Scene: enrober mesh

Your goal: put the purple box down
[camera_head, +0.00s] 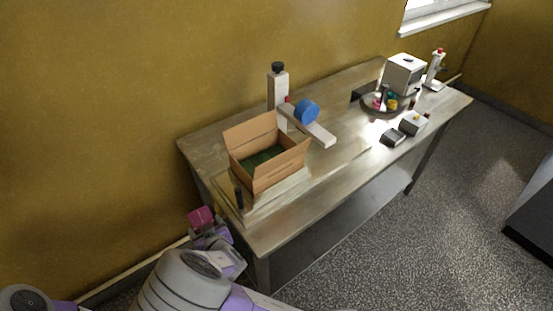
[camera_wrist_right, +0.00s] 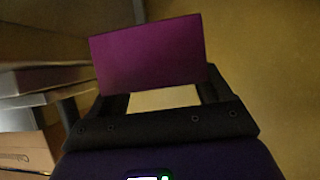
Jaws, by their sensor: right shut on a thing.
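The purple box (camera_head: 201,217) is held up at the near left end of the table, in front of the yellow wall. My right gripper (camera_head: 208,231) is shut on it. In the right wrist view the purple box (camera_wrist_right: 150,52) shows as a flat purple face between the two dark fingers of the right gripper (camera_wrist_right: 163,98), with a pale patch below it. The box appears clear of the table. My left gripper is not in view.
A wooden table (camera_head: 335,172) stands along the wall. An open cardboard box (camera_head: 277,172) is near its left end. Behind it are a stand with a blue roll (camera_head: 306,111). A round tray (camera_head: 372,106) and white machine (camera_head: 405,75) are farther right. The table's front middle is clear.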

